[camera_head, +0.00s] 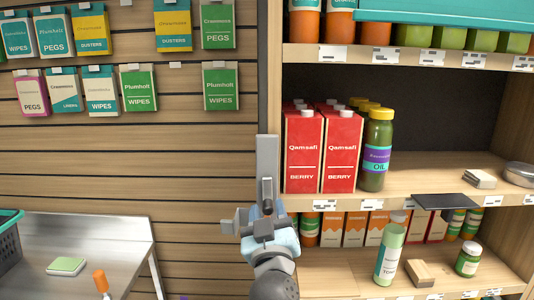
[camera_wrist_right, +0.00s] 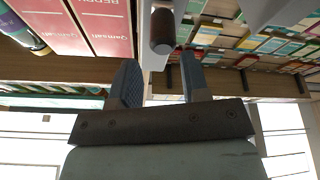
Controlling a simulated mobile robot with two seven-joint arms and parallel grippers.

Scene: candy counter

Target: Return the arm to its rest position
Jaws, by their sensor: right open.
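My right gripper (camera_head: 262,205) is raised in front of the upright between the slatted wall and the shelf unit, with my arm coming up from the bottom centre. In the right wrist view its two fingers (camera_wrist_right: 160,85) stand apart with nothing between them. The gripper is left of the red Qamsafi berry cartons (camera_head: 303,150), which stand upright on the middle shelf. The cartons also show at the upper left of the right wrist view (camera_wrist_right: 95,25). My left gripper is not in view.
Jars with yellow lids (camera_head: 376,150) stand beside the cartons. A dark flat piece (camera_head: 446,201) overhangs the middle shelf (camera_head: 430,168). A green bottle (camera_head: 390,252) and wooden block (camera_head: 420,274) are on the lower shelf. A metal table (camera_head: 105,240) is at left. Packets hang on the slatted wall (camera_head: 150,170).

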